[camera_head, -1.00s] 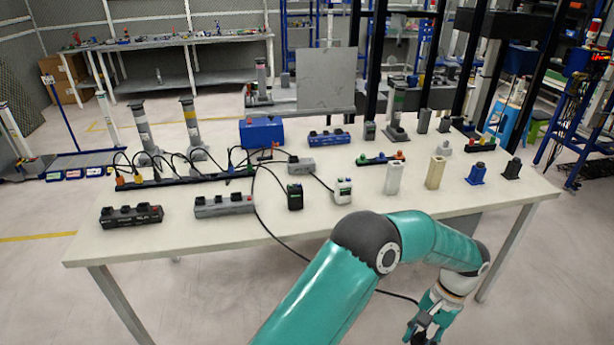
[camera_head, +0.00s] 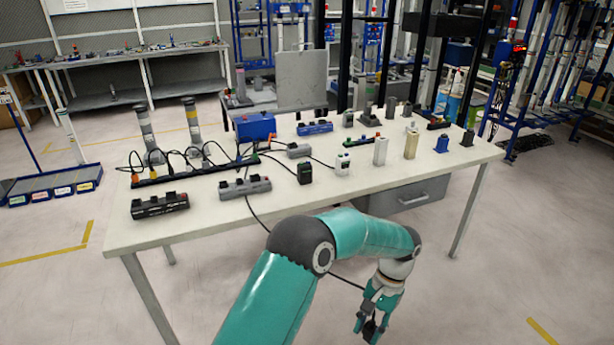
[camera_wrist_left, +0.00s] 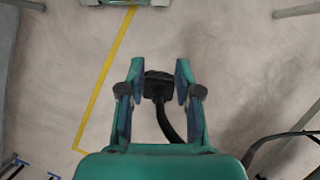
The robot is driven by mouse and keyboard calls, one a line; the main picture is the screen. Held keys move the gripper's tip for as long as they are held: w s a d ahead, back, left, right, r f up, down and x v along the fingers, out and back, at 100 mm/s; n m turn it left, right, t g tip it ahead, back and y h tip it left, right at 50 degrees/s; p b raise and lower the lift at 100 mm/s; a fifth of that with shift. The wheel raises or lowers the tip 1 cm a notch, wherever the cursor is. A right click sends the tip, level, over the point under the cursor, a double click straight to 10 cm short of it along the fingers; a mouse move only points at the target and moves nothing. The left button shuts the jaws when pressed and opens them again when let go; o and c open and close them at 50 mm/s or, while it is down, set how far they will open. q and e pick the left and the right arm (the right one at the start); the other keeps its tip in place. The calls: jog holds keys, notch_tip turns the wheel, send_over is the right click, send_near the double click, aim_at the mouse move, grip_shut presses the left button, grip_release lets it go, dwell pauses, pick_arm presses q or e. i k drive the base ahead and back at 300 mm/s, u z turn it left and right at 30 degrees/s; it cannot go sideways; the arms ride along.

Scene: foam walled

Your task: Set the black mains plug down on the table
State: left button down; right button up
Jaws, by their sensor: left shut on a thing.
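The black mains plug (camera_wrist_left: 158,84) sits between the two fingers of my left gripper (camera_wrist_left: 158,78), which is shut on it. Its black cable (camera_wrist_left: 166,122) runs back under the gripper in the wrist view. In the head view my left gripper (camera_head: 371,322) hangs low in front of the table (camera_head: 220,219), beyond its front edge and over the floor. The plug shows there only as a small dark shape (camera_head: 370,330) at the fingertips. A black cable (camera_head: 345,281) runs from near the gripper up behind my arm toward the table. My right gripper is in neither view.
Along the table stand a black power strip (camera_head: 160,206), a grey one (camera_head: 245,187), a long black strip with plugs (camera_head: 190,174), a blue box (camera_head: 255,126) and several small blocks. The table's front left strip is bare. A grey drawer (camera_head: 415,195) hangs under the right side.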

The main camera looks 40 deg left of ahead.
aim_at(274, 166)
jog(key=u, duration=1)
jog(key=i, duration=0.95)
jog(key=u, duration=0.05)
